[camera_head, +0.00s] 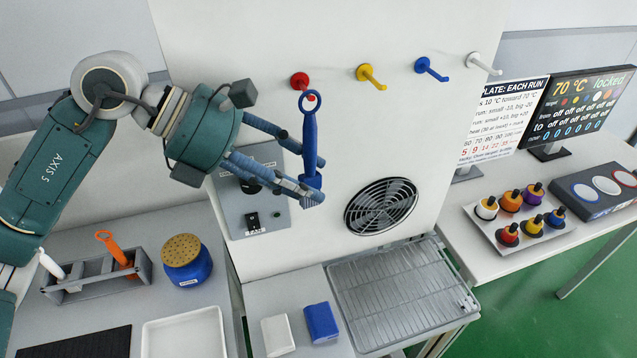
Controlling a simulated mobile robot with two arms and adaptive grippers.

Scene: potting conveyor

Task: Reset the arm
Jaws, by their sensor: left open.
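My left arm comes in from the left, and its gripper (308,172) is open in front of the white panel. A blue brush-like tool (310,138) with a ring at its top is upright at the fingertips. Its ring is at the end of the red peg (299,80) and looks hung on it. The fingers are beside the lower part of the tool; whether they touch it I cannot tell. My right gripper is not in view.
Yellow (371,76), blue (431,69) and white (484,64) pegs stick out of the panel (240,40). Below are a control box (238,212), a fan grille (381,206) and a metal rack (402,298). A grey holder (92,280) and blue jar (188,264) stand at left.

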